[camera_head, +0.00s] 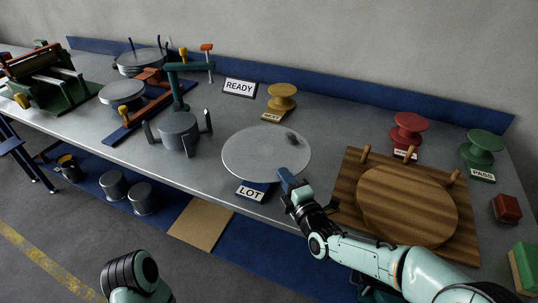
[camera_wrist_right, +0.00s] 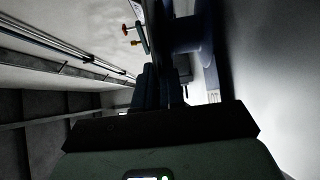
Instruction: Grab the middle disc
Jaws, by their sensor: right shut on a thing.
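A large thin grey disc (camera_head: 262,158) lies flat in the middle of the table, behind a "LOT" sign (camera_head: 251,191). My right gripper (camera_head: 287,178) reaches in from the lower right and is shut on the disc's near right edge. In the right wrist view its dark fingers (camera_wrist_right: 160,86) show against a dark, unclear background, and the grip itself is hard to make out.
A wooden board with pegs bears a round wooden disc (camera_head: 407,205) at the right. Red (camera_head: 408,128), green (camera_head: 482,147) and yellow (camera_head: 282,97) spool stands are behind. A grey cylinder with upright posts (camera_head: 178,132) stands left. Other grey discs (camera_head: 121,92) are farther left.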

